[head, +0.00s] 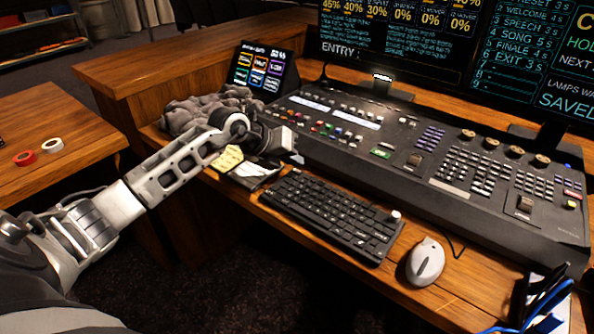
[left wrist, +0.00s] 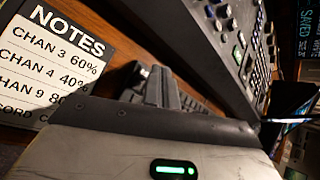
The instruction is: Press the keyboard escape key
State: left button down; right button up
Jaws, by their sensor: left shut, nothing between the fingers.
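The black keyboard (head: 330,215) lies on the wooden desk in front of the mixing console, in the head view. Its far left corner, where the escape key would be, is close to my left gripper; I cannot make out the escape key itself. My left gripper (head: 289,146) is shut and empty, beyond the keyboard's far left end, by the console's front edge. I cannot tell whether it touches anything. In the left wrist view its dark fingers (left wrist: 160,85) stick up at the middle, and the keyboard is not clearly seen. My right gripper is not in view.
The mixing console (head: 440,160) runs behind the keyboard. A white mouse (head: 425,262) sits right of it. Yellow notes (head: 228,158) and a grey crumpled cloth (head: 200,108) lie near my left arm. A NOTES sheet (left wrist: 45,65) shows in the wrist view.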

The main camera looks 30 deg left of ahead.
aim_at(293, 175)
pick_arm(q)
jog(key=shift+f, duration=0.4)
jog(key=shift+f+b, duration=0.3)
dwell(0.4)
dwell(0.3)
jog(key=shift+r+p, duration=0.7)
jog(key=shift+r, duration=0.05)
notch_tip(293, 175, up, 5)
jog(key=p, duration=0.4)
dwell(0.5)
